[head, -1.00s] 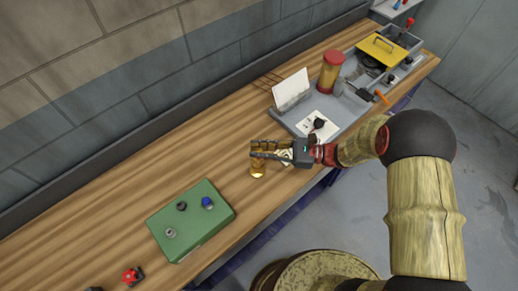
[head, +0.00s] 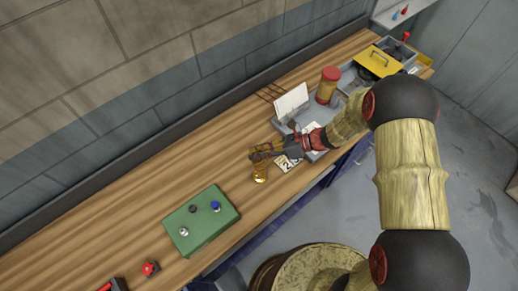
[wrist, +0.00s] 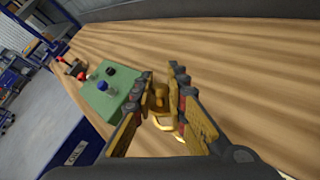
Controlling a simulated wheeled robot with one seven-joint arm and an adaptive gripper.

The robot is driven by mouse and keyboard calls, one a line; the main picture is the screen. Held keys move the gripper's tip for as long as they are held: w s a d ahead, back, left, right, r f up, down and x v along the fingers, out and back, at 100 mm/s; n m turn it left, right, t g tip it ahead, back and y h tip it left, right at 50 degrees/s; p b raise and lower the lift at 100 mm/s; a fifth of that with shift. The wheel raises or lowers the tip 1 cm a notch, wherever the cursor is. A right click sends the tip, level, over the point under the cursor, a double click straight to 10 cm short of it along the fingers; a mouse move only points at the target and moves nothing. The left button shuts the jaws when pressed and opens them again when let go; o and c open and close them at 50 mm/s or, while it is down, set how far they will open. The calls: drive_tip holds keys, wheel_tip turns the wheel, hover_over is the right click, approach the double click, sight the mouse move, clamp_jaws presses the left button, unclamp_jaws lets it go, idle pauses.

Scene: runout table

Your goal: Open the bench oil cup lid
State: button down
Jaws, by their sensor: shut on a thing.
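The brass oil cup (head: 260,178) stands on the wooden bench top, right of the green box. My gripper (head: 254,155) reaches in from the right, low over the bench. In the wrist view its fingers (wrist: 163,86) are shut on the cup's upper brass part (wrist: 159,97), apparently the lid. A shiny golden part of the cup (wrist: 165,125) shows lower down between the fingers. The fingers hide much of the cup, and I cannot tell whether the lid is raised.
The green box (head: 203,218) with several knobs is left of the cup. A red button (head: 150,268) lies near the front left. A grey tray with a white card (head: 291,100) and a red-topped jar (head: 328,84) is behind my gripper. Open bench lies toward the wall.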

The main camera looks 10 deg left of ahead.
drive_tip(key=shift+w+a+f+m+g+h+p, duration=0.25)
drive_tip(key=shift+w+a+m+g+h+p, duration=0.3)
drive_tip(key=shift+m+g+h+p, duration=0.65)
drive_tip(key=shift+w+a+f+m+g+h+p, duration=0.2)
drive_tip(key=shift+w+a+m+g+h+p, duration=0.4)
drive_tip(key=shift+h+p, duration=1.05)
drive_tip(key=shift+w+a+f+m+g+h+p, duration=0.35)
drive_tip(key=shift+a+m+g+h+p, duration=0.5)
drive_tip(key=shift+p, duration=0.95)
drive_tip(key=shift+d+r+h, duration=0.1)
drive_tip(key=shift+d+h, duration=0.1)
drive_tip(key=shift+h, duration=0.1)
drive_tip(key=c, duration=1.9)
unclamp_jaws()
drive_tip(key=shift+o, duration=0.4)
drive_tip(key=v, duration=1.2)
drive_tip(key=shift+w, duration=0.15)
